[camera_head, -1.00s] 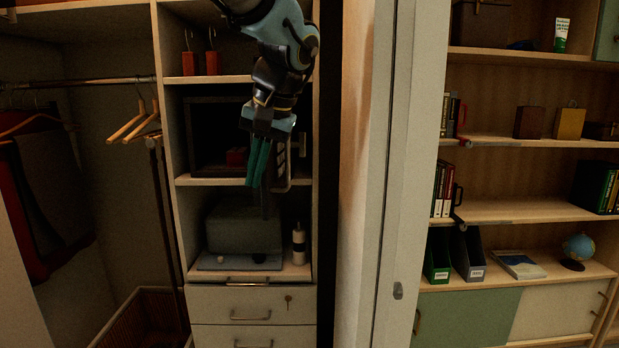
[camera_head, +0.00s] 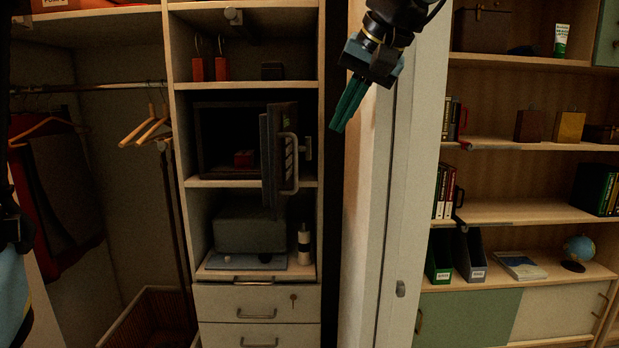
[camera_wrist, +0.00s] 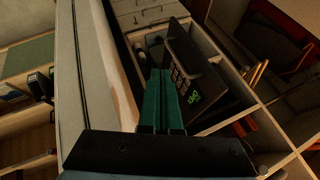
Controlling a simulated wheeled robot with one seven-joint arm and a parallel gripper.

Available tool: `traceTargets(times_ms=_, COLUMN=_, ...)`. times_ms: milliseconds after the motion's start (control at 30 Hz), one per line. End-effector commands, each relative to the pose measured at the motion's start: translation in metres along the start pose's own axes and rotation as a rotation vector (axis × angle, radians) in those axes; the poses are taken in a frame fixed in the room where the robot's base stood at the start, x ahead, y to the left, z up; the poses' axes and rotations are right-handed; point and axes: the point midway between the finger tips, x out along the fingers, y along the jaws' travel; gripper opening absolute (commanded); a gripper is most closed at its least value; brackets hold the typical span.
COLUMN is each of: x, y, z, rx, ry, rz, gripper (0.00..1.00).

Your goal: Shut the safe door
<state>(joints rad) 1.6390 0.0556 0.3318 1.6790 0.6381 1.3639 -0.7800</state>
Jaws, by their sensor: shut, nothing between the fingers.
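The safe (camera_head: 215,138) is a dark box on the middle shelf of the narrow cabinet. Its door (camera_head: 268,158) stands open, swung out toward me on the right side, with a bar handle (camera_head: 290,165). A small red item (camera_head: 243,158) lies inside the safe. In the wrist view the safe door (camera_wrist: 188,75) shows a keypad and a lit green display. My gripper (camera_head: 338,128) is shut and empty, with green fingers, to the right of and above the open door, apart from it in the head view. The fingers also show in the wrist view (camera_wrist: 160,80).
A pale upright panel (camera_head: 400,180) is right of the cabinet. Hangers (camera_head: 140,130) hang at left. Shelves with books (camera_head: 445,190) are further right.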

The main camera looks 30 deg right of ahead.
Motion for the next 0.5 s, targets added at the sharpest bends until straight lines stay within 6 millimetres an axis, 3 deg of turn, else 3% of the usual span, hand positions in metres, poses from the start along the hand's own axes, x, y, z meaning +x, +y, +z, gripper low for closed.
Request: traceTargets(times_ms=500, x=0.109, y=-0.002, z=0.001, rx=0.0, ry=-0.005, rz=-0.003, gripper=0.0)
